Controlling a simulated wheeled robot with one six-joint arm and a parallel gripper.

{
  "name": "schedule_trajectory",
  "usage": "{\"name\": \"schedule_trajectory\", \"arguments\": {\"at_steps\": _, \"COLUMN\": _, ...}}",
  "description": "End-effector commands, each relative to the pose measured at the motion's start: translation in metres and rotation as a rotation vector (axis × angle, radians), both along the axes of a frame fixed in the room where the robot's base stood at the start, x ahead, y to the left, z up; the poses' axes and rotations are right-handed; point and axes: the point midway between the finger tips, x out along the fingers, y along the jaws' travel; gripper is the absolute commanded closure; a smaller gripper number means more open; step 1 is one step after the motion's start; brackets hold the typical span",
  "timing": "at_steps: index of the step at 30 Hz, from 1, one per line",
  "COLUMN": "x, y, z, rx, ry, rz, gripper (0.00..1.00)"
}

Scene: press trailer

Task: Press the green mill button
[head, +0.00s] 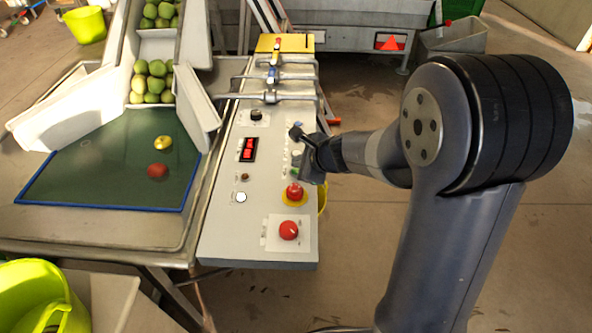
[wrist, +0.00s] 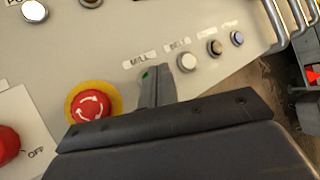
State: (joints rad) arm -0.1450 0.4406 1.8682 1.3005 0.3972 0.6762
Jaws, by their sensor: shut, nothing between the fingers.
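The green mill button (wrist: 146,74) shows as a small green patch under the MILL label in the wrist view. The rest of it is hidden by my gripper (wrist: 159,73). My gripper is shut and empty, with its fingertips over or right beside the button. I cannot tell whether they touch it. In the head view my gripper (head: 302,168) hangs over the right side of the grey control panel (head: 225,215), where the button is hard to make out.
A red emergency stop (wrist: 91,105) on a yellow ring sits close left of the fingers. Grey belt (wrist: 187,62), brownish pump (wrist: 214,48) and pale (wrist: 237,39) buttons follow to the right. A red rotary switch (head: 289,230) is at the panel's near end. Metal pipes (head: 285,77) cross the far end.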

Motion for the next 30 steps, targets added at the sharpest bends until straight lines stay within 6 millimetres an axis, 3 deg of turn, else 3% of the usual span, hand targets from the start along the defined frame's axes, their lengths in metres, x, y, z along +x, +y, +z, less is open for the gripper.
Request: {"name": "schedule_trajectory", "arguments": {"at_steps": 30, "x": 0.0001, "y": 0.0000, "z": -0.0117, "rx": 0.000, "ry": 0.000, "rz": 0.000, "gripper": 1.00}}
